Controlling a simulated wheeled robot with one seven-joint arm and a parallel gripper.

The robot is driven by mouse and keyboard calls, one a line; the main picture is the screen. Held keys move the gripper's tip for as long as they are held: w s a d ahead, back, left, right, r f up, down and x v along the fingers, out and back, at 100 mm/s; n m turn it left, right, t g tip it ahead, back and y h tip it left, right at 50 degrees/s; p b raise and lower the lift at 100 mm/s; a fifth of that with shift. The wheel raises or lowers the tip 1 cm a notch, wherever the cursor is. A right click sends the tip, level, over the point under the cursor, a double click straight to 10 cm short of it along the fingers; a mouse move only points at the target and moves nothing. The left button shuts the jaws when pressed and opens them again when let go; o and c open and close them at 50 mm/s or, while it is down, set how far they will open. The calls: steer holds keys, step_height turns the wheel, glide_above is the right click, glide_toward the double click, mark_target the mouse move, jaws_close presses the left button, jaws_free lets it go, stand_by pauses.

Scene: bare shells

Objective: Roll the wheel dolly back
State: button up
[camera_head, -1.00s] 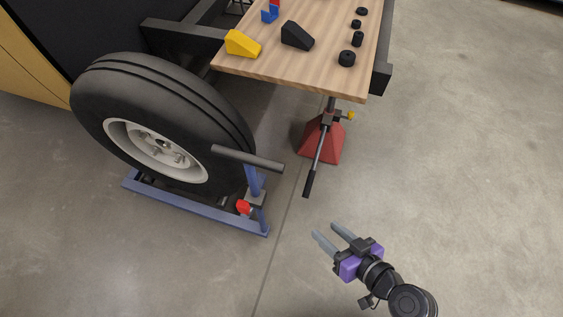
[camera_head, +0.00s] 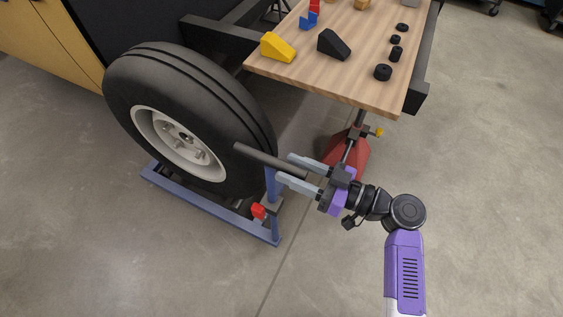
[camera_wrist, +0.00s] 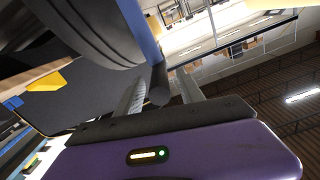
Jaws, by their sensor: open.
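The wheel dolly (camera_head: 212,205) is a low blue frame on the floor under a large black tyre (camera_head: 190,85) with a grey rim. A blue post rises at its right end and carries a dark round handle bar (camera_head: 268,160). A red part (camera_head: 258,211) sits low on the post. My gripper (camera_head: 295,171) is open, its two grey fingers pointing left on either side of the bar's free end. In the wrist view the bar's end (camera_wrist: 159,86) shows between the spread fingers. I cannot tell whether a finger touches it.
A wooden table (camera_head: 330,75) stands behind, holding a yellow wedge (camera_head: 278,47), a black wedge (camera_head: 333,44) and several black round pieces. A red jack stand (camera_head: 346,150) is just behind my gripper. The concrete floor in front and to the right is clear.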

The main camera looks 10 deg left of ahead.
mark_target(281, 166)
steer(key=shift+x, duration=1.55)
steer(key=shift+c, duration=0.3)
jaws_close()
steer(key=shift+s, duration=0.15)
